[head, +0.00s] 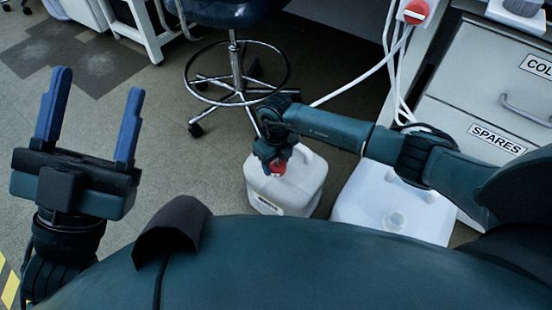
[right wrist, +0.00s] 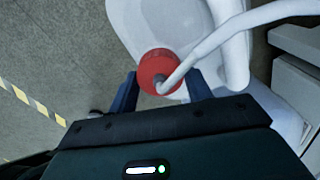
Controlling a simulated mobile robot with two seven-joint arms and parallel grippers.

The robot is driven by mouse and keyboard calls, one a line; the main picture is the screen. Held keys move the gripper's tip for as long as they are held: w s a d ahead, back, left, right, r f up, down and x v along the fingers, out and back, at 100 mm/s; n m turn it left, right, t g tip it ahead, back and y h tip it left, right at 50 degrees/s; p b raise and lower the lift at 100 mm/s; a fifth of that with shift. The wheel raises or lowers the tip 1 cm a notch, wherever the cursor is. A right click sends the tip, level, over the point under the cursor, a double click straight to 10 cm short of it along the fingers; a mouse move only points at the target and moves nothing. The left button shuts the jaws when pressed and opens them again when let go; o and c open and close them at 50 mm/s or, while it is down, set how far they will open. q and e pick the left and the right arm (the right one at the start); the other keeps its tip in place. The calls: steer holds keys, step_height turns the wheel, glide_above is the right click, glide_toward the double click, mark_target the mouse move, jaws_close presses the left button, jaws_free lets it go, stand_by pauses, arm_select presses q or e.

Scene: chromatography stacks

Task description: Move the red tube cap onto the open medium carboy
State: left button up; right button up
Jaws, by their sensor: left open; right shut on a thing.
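The red tube cap (head: 279,169) is at my right gripper (head: 274,164) in the head view, in front of the top of a white carboy (head: 314,176). In the right wrist view the cap (right wrist: 155,66) sits between the fingertips of my right gripper (right wrist: 162,82), which is shut on it. A pale tube (right wrist: 225,33) runs from the cap. The white carboy (right wrist: 130,20) lies behind the cap. I cannot tell whether the cap touches it; its mouth is hidden. My left gripper (head: 98,82) is open and empty, away at the left.
A larger translucent white container (head: 359,188) stands right of the carboy, partly behind my right arm. Drawers (head: 483,108) labelled SPARES stand at the right. White hoses (head: 370,73) hang near a red-topped white fitting (head: 416,12). A wheeled chair (head: 238,70) stands behind. The left floor is clear.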

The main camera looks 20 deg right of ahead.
steer(key=shift+f, duration=0.15)
steer(key=o, duration=1.1)
steer(key=shift+c, duration=0.2)
steer(key=shift+o, duration=0.4)
steer(key=o, duration=0.3)
